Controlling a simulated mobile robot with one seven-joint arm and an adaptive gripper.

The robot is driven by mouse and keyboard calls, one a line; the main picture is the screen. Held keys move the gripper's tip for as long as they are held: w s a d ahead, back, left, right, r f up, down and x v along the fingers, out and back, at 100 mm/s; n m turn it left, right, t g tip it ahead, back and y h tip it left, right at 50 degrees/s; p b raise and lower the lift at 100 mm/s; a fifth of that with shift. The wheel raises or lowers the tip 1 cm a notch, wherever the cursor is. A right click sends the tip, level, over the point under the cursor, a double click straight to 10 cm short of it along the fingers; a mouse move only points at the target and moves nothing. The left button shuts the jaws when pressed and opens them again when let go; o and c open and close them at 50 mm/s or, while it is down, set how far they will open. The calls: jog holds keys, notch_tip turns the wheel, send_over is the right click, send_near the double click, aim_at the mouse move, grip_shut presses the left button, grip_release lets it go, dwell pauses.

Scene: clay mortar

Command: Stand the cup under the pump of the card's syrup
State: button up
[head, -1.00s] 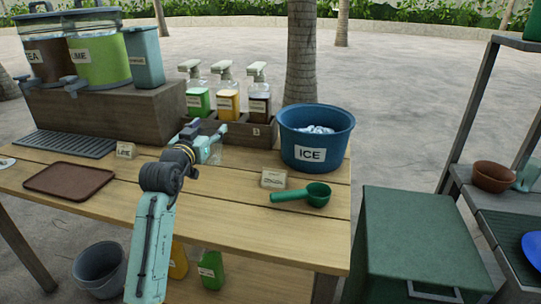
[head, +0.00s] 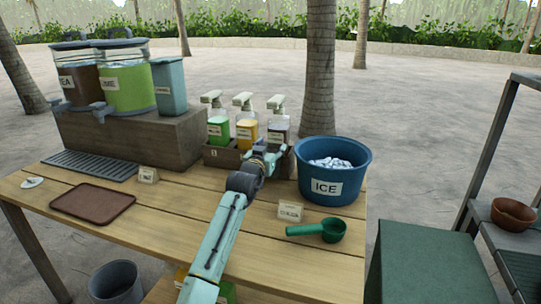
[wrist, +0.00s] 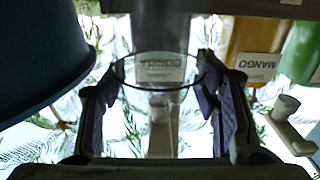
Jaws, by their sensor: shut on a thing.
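My gripper (head: 270,152) is in front of the right end of the syrup rack and is shut on a clear cup. In the wrist view the cup's round rim (wrist: 155,85) shows between the two dark fingers (wrist: 155,90); in the head view the cup is mostly hidden. Three pump bottles stand in the rack: green (head: 218,128), yellow mango (head: 246,130), also in the wrist view (wrist: 255,50), and dark brown (head: 278,128). The brown one's label shows behind the cup. A small card (head: 290,212) stands on the table; its word is too small to read surely.
A blue ice bucket (head: 335,170) stands close to the right of my gripper, and also fills the wrist view's left (wrist: 40,60). A green scoop (head: 330,230), brown tray (head: 93,203) and second card (head: 148,175) lie on the table. The front middle is clear.

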notch_tip(320, 180, down, 3)
jog(key=shift+f+p, duration=0.15)
jog(key=shift+p, duration=0.35)
jog(key=shift+f+b, duration=0.25)
jog(key=shift+b, duration=0.1)
jog(key=o, duration=1.1)
jog(key=shift+r, duration=0.1)
